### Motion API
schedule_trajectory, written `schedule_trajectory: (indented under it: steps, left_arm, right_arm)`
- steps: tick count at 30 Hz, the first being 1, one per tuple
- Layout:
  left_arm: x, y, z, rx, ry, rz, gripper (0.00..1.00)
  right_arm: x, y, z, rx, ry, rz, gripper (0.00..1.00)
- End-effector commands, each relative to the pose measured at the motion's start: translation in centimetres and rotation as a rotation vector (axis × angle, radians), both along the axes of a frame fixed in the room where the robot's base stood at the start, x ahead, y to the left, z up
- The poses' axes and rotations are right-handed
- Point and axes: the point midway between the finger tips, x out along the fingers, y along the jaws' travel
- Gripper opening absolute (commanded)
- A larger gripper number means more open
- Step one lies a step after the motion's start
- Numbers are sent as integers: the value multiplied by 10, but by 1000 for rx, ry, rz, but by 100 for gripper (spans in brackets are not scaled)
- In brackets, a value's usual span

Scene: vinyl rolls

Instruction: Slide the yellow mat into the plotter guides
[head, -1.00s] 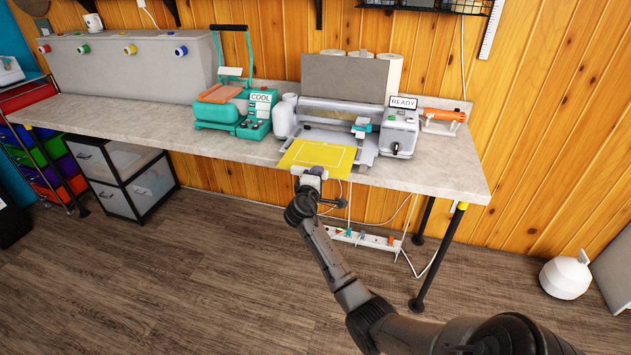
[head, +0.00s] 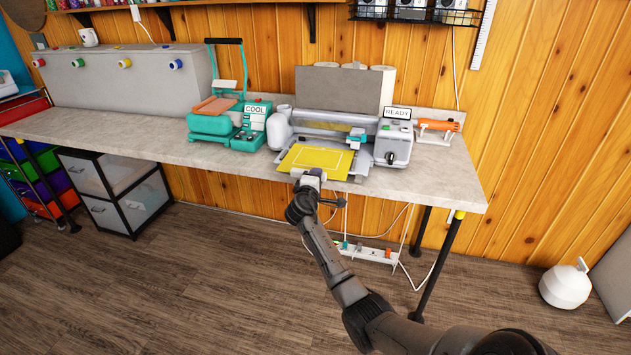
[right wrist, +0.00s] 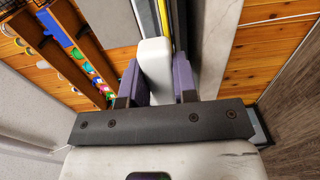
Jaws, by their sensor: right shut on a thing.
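The yellow mat (head: 317,160) lies in front of the plotter (head: 325,130), its far part on the plotter's front bed and its near edge towards me. It shows edge-on as a thin yellow strip in the right wrist view (right wrist: 163,20). My right gripper (head: 310,178) is at the mat's near edge. In the right wrist view its purple-grey fingers (right wrist: 158,80) are shut on a white block-like tab (right wrist: 155,65) in line with the mat. Whether the mat's far edge is between the guides is too small to tell. My left gripper is out of view.
A teal heat press (head: 222,115) with a COOL sign stands left of the plotter. A grey READY box (head: 394,142) and an orange-handled tool (head: 437,127) stand right of it. The worktop (head: 440,180) is clear at the right front.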

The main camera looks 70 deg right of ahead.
Motion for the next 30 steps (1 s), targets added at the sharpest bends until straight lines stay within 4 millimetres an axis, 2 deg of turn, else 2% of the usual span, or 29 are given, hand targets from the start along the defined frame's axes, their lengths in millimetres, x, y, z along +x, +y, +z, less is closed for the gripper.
schedule_trajectory:
  steps: [16,30]
  left_arm:
    - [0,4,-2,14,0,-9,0]
    - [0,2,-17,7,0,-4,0]
  right_arm:
    - [0,-2,0,-1,-1,0,0]
    - [4,-26,-2,-2,-1,-1,0]
